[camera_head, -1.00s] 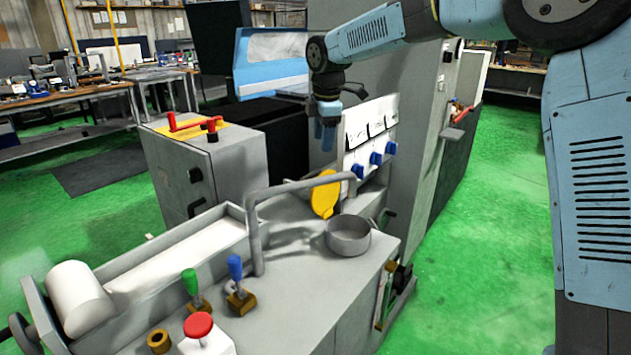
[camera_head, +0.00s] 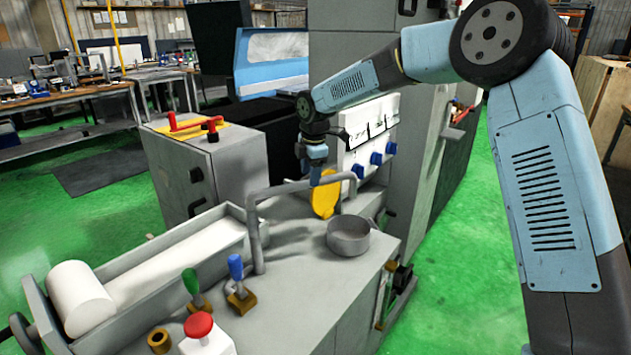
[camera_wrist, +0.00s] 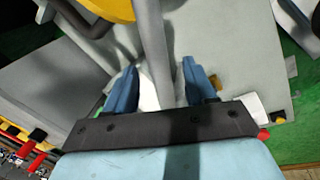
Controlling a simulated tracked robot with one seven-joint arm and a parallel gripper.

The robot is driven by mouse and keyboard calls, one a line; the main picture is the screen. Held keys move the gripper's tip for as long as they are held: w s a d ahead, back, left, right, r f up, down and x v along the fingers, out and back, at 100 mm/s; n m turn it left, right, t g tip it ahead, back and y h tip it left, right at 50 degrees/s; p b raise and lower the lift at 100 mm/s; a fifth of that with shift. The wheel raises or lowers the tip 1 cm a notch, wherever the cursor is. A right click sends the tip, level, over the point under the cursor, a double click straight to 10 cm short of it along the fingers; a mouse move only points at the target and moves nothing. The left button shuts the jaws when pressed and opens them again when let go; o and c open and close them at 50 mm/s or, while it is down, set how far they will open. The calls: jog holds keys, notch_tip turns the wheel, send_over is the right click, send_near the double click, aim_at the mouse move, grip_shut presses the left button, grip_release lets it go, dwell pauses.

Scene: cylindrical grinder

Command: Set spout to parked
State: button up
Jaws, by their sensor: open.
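The spout is a bent grey pipe (camera_head: 256,235) that rises from the machine top and runs level to the right, its far end near the yellow disc. My gripper (camera_head: 316,178) is over the level part of the pipe, pointing down. In the wrist view, my open gripper (camera_wrist: 159,66) has one blue finger on each side of the pipe (camera_wrist: 153,40). The fingers look apart from the pipe, though contact low between them is hard to tell. In the head view my gripper hides a short piece of the pipe.
A yellow disc (camera_head: 325,200) stands just below my gripper, and a round grey cup (camera_head: 348,237) sits to its right. Green (camera_head: 191,283) and blue (camera_head: 236,269) levers and a red button (camera_head: 198,325) stand in front. Blue knobs (camera_head: 376,159) are on the panel behind.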

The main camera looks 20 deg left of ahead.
jog(key=shift+w+a+f, duration=0.1)
jog(key=shift+f, duration=0.6)
jog(key=shift+w+a+f, duration=0.1)
jog(key=shift+f, duration=0.6)
jog(key=shift+c, duration=0.5)
grip_shut()
